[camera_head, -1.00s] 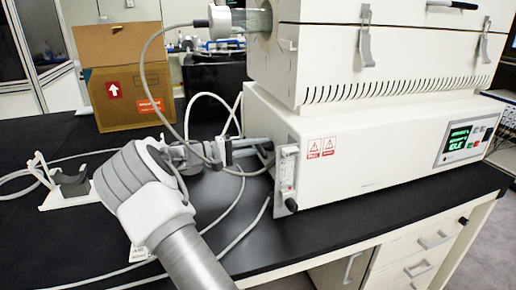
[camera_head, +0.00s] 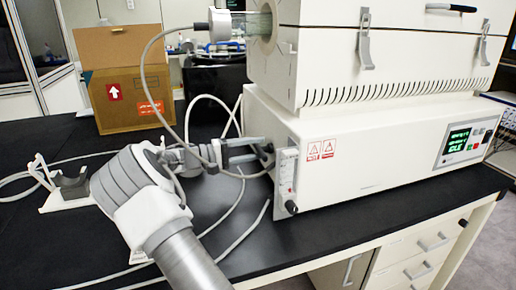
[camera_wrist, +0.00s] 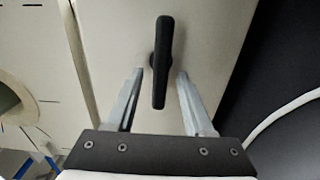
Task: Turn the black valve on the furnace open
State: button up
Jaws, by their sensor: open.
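The black valve (camera_wrist: 161,62) is a bar-shaped handle on the pale side panel of the furnace (camera_head: 370,140). In the wrist view the handle stands nearly upright in the picture. My gripper (camera_wrist: 158,73) is open, with one finger on each side of the handle's lower part. A gap shows on both sides, so the fingers do not appear to touch it. In the head view my gripper (camera_head: 262,148) reaches the furnace's left side, where the valve is mostly hidden by the fingers.
A flow gauge with a small black knob (camera_head: 291,207) is on the furnace's front left edge. Loose grey cables (camera_head: 232,212) lie on the black bench. A cardboard box (camera_head: 130,95) stands behind, and a white stand (camera_head: 65,190) is at the left.

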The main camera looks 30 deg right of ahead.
jog(key=p+v, duration=0.3)
jog(key=v, duration=1.3)
jog(key=shift+a, duration=0.15)
jog(key=s+d+r+n+t+y, duration=0.1)
jog(key=s+d+r+y, duration=0.1)
jog(key=s+y, duration=0.4)
jog(key=s+d+r+t+y, duration=0.1)
jog(key=s+d+r+y, duration=0.1)
jog(key=s+y, duration=0.35)
jog(key=s+a+r+n+t+y, duration=0.1)
jog(key=s+a+t+y, duration=0.2)
jog(key=s, duration=0.5)
jog(key=s+a+t+y, duration=0.1)
jog(key=s+a+t, duration=0.1)
jog(key=s+a, duration=0.45)
jog(key=s+a+r+n+t+y, duration=0.1)
jog(key=s+a+t+y, duration=0.2)
jog(key=s, duration=0.5)
notch_tip(320, 180, up, 18)
jog(key=h+p, duration=0.1)
jog(key=p, duration=1.7)
jog(key=shift+a, duration=0.45)
jog(key=shift+d, duration=0.1)
